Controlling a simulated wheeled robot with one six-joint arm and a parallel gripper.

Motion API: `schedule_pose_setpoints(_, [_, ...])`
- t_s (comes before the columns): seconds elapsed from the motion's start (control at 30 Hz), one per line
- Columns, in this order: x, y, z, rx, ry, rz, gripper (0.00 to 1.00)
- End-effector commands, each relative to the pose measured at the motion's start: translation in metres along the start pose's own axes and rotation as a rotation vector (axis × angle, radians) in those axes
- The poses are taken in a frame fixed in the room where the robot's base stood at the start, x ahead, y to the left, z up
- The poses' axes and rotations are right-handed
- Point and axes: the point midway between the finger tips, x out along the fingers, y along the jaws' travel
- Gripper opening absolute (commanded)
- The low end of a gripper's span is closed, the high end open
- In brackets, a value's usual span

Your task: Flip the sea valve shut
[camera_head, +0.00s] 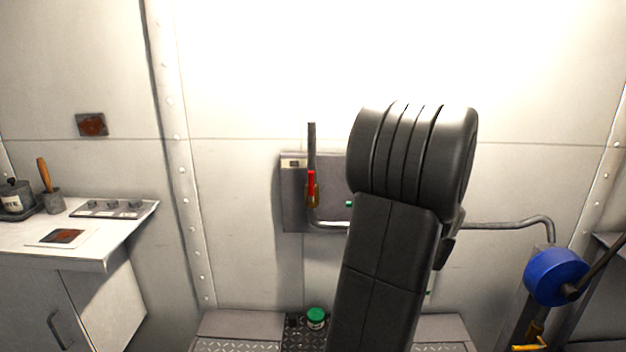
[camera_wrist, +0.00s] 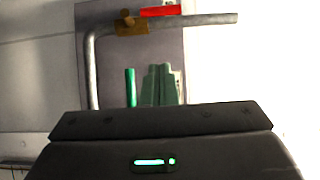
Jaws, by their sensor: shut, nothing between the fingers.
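The sea valve has a brass body (camera_head: 312,198) and a red lever (camera_head: 311,183) on a grey pipe at a grey wall plate. In the head view the lever points up, along the pipe. In the wrist view the red lever (camera_wrist: 161,11) lies parallel to the pipe, beside the brass body (camera_wrist: 131,28). My gripper (camera_wrist: 162,68) is shut and empty, its fingers in front of the plate and apart from the lever in the wrist picture. In the head view my arm hides the gripper and the plate's right part.
The grey pipe (camera_head: 509,225) bends and runs right along the wall. A blue wheel (camera_head: 555,277) stands at the right. A white counter (camera_head: 90,230) with a tray and pots is at the left. A green-lidded jar (camera_head: 316,318) sits low, below the valve.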

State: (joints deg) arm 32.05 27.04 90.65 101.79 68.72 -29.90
Motion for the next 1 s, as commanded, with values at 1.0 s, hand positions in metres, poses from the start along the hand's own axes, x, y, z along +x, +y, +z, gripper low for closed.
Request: schedule_pose_setpoints(1.0, [0.048,-0.001,0.001,0.000,-0.004,0.001,0.00])
